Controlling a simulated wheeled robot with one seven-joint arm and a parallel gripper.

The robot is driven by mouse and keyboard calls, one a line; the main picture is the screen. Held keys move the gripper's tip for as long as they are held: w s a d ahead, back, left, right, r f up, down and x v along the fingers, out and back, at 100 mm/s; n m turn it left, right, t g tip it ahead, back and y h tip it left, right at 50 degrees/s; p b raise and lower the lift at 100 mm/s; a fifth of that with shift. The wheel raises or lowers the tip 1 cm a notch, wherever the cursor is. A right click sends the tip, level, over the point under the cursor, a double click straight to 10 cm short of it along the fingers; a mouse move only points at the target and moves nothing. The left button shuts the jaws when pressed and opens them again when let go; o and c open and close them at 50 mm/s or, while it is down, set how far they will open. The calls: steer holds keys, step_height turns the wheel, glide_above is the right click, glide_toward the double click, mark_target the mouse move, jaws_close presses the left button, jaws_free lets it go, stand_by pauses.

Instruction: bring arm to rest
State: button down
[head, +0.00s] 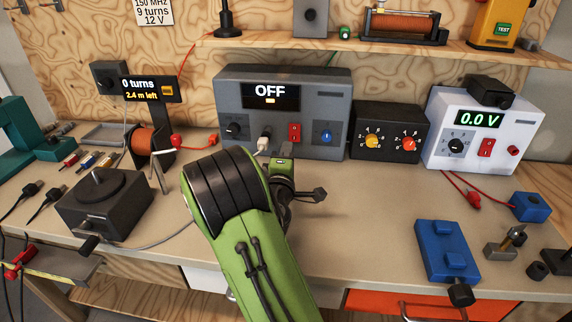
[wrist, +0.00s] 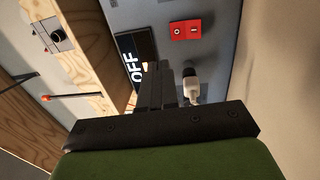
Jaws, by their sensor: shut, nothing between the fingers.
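My green and black arm reaches up from the bottom of the head view over the bench, its black-ribbed joint bent in front of the grey power unit.
A black winder box (head: 105,205) with a crank and a copper spool (head: 145,140) stand left. A black two-knob box (head: 388,132) and a white meter (head: 480,130) reading 0.0 V stand right. A blue block (head: 447,250) lies front right. The bench between is mostly clear.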

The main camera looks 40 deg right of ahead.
steer(key=shift+v, duration=0.9)
steer(key=shift+r, duration=0.2)
